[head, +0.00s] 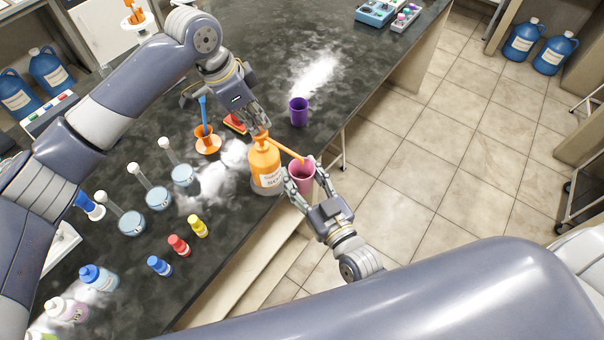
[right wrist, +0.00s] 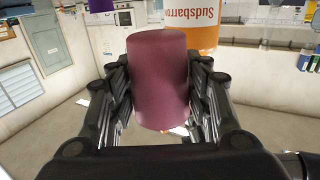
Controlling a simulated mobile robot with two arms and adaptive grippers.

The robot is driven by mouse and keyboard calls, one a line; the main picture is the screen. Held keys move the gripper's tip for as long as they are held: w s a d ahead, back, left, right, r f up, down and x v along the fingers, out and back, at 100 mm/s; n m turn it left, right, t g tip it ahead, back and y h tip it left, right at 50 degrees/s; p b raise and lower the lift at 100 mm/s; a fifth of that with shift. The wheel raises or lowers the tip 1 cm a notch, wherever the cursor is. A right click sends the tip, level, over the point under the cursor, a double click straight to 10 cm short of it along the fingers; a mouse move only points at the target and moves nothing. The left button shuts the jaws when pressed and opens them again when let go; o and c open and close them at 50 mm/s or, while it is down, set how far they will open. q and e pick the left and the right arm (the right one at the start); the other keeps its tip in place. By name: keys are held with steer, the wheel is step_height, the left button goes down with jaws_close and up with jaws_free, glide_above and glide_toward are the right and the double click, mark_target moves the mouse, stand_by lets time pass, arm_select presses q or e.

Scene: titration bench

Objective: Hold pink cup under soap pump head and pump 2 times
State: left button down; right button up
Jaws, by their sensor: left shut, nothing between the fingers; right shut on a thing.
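The orange soap pump bottle (head: 265,166) stands upright near the bench's front edge, its long nozzle (head: 284,146) pointing right. The pink cup (head: 302,175) is under the nozzle's tip, just beyond the bench edge. My right gripper (head: 302,186) is shut on the cup from both sides and holds it upright. In the right wrist view the cup (right wrist: 158,80) sits between the fingers, with the labelled bottle (right wrist: 207,12) behind it. My left gripper (head: 262,130) is shut and empty at the top of the pump head; its fingertips partly hide the head, and I cannot tell whether they touch it.
A purple cup (head: 299,112) stands behind the bottle. An orange holder with a blue tool (head: 207,141) and a red item (head: 235,123) are left of it. Flasks (head: 158,197) and small bottles (head: 179,245) fill the bench's left part. Open floor (head: 430,180) lies to the right.

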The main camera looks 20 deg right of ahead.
arm_select(q)
steer(key=shift+s+f, duration=0.1)
steer(key=shift+f, duration=0.85)
steer(key=shift+r, duration=1.5)
steer(key=shift+f, duration=0.15)
steer(key=shift+f, duration=1.35)
steer(key=shift+r, duration=1.5)
